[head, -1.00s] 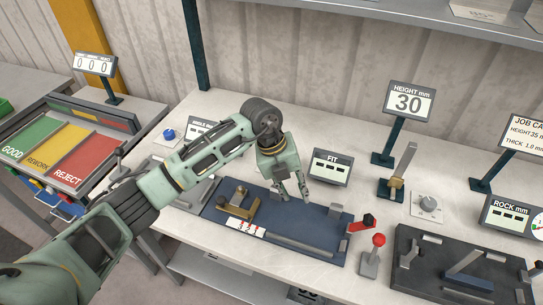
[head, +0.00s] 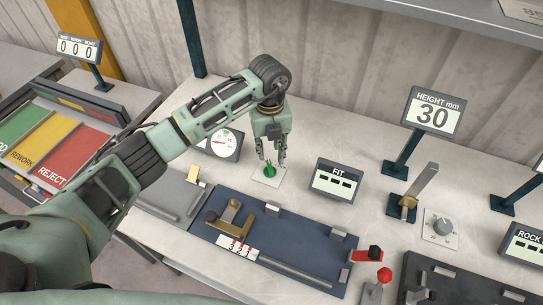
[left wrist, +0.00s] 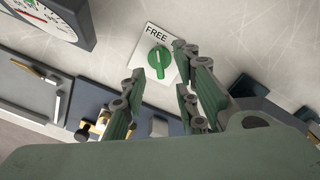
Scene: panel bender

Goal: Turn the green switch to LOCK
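The green switch (head: 269,171) is a round knob with a raised bar on a white square plate, on the worktop behind the blue fixture. In the left wrist view the switch (left wrist: 159,61) shows the word FREE at the plate's upper left corner; no LOCK word can be read. The knob's bar stands close to upright in that picture. My left gripper (head: 271,161) points down over the switch with its fingers apart. In the left wrist view the left gripper (left wrist: 158,62) has a finger on either side of the knob; contact cannot be told. My right gripper is not in view.
A dial gauge (head: 223,141) stands just left of the switch, and the FIT display (head: 340,180) to its right. The blue fixture (head: 300,241) with brass parts lies in front. The HEIGHT display (head: 433,112) is farther right. The worktop behind the switch is clear.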

